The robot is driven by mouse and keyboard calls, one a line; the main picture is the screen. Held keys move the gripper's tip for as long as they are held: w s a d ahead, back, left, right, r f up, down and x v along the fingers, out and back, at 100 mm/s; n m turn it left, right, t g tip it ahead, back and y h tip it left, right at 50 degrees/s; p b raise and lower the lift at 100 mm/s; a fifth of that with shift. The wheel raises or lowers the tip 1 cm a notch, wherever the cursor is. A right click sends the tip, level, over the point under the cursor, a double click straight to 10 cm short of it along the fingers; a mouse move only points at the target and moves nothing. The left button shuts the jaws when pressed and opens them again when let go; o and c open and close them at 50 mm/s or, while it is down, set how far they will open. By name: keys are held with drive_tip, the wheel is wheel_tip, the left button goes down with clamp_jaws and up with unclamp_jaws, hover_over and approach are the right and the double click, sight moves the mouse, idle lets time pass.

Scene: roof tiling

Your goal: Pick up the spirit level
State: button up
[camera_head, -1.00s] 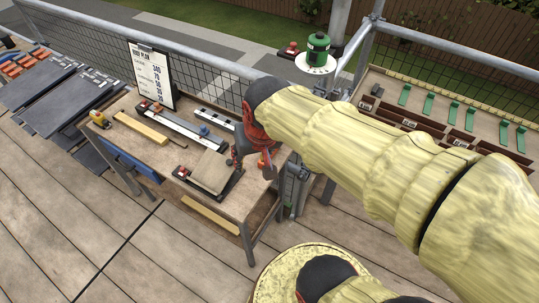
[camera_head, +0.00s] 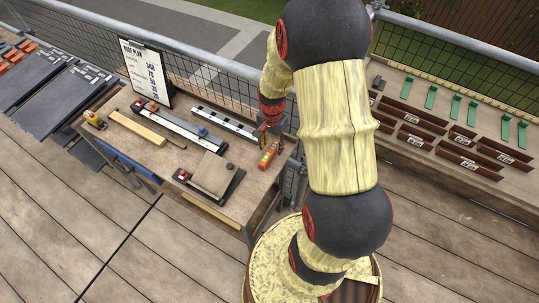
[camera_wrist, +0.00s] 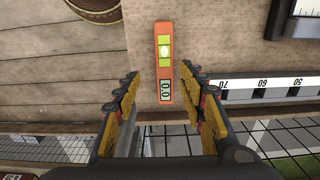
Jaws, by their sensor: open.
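The spirit level (camera_wrist: 164,65) is a short orange bar with a yellow-green vial and a small display reading 0.0. In the wrist view it lies on the workbench top, centred between and just beyond my gripper's fingers. In the head view the spirit level (camera_head: 268,156) shows at the right end of the bench, next to my arm. My gripper (camera_wrist: 165,97) is open and empty, with a finger on each side of the level's near end and gaps on both sides. In the head view my gripper (camera_head: 266,132) is partly hidden behind my arm.
The workbench (camera_head: 150,160) also bears a white-and-black ruler (camera_wrist: 265,84), a long rail tool (camera_head: 178,128), a yellow bar (camera_head: 136,128) and a grey-brown slab on a dark board (camera_head: 213,174). A mesh railing stands behind. A table of brown and green pieces (camera_head: 450,130) is at right.

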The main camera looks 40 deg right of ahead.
sight(270, 152)
drive_tip(key=f, duration=0.1)
drive_tip(key=f+b, duration=0.1)
drive_tip(key=f, duration=0.3)
drive_tip(key=shift+w+a+f+b, duration=0.1)
drive_tip(key=shift+w+a+b, duration=0.2)
drive_tip(key=shift+b, duration=0.1)
clamp_jaws()
